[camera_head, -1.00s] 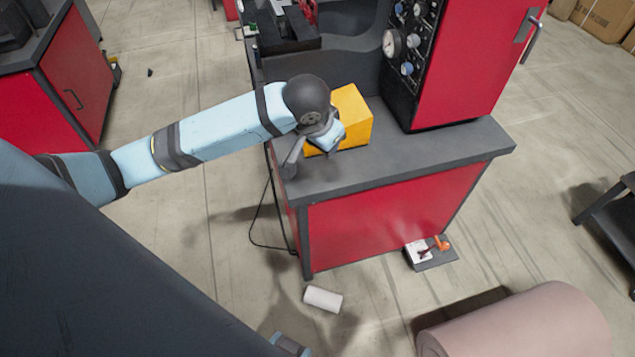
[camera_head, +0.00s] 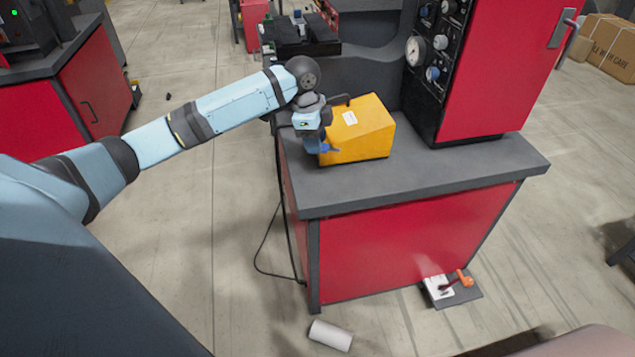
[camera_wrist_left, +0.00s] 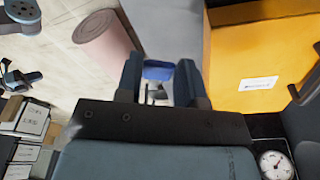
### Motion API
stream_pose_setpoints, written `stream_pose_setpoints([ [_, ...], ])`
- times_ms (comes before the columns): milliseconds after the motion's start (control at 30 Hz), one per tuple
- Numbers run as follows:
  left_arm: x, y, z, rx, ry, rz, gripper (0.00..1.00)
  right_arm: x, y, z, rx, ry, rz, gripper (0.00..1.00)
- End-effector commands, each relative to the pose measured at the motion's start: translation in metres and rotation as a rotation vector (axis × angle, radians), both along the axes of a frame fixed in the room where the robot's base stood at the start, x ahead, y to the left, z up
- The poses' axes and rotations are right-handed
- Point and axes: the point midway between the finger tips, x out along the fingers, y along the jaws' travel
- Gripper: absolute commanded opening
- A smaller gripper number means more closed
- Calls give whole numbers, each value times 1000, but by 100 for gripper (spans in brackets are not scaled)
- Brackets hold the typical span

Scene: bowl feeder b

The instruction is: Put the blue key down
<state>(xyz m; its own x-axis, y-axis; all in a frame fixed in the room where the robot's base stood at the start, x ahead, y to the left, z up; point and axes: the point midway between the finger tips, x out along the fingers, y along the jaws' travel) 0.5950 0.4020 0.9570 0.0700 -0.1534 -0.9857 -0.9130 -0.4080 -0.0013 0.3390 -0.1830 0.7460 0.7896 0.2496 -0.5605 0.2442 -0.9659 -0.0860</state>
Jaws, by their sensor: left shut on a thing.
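My left gripper (camera_head: 318,146) is beside the left end of the yellow box on the grey worktop. The blue key (camera_head: 330,148) shows as a small blue piece at the fingertips, in front of the box's lower left side. In the left wrist view the blue key (camera_wrist_left: 158,71) sits between the two dark fingers (camera_wrist_left: 158,80), and the gripper is shut on it. Its blue head and a grey part below show. I cannot tell whether the key touches the worktop. My right gripper is not in view.
The yellow box (camera_head: 365,140) with a white label stands on the grey worktop (camera_head: 420,180) of a red cabinet. A panel with gauges (camera_head: 425,60) rises behind. The worktop's front right is clear. A white roll (camera_head: 330,335) lies on the floor.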

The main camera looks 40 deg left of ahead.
Motion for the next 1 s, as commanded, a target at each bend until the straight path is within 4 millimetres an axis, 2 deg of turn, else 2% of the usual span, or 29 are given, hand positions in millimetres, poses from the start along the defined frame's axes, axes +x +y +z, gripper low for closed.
stream_pose_setpoints([
  [33, -1, 0, -17, 0, 4, 1, 13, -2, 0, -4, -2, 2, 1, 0],
  [100, -1, 0, -36, 0, 5, 1, 13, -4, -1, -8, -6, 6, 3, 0],
  [300, -1, 0, -75, 0, 2, 2, 13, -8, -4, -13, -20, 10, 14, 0],
  [567, -1, 0, -95, 2, 1, 1, 13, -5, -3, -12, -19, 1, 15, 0],
  [800, 0, 0, -128, 1, 0, 3, 13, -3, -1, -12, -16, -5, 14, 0],
  [1000, 0, 0, -129, 2, -2, 1, 13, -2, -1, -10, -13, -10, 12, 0],
])
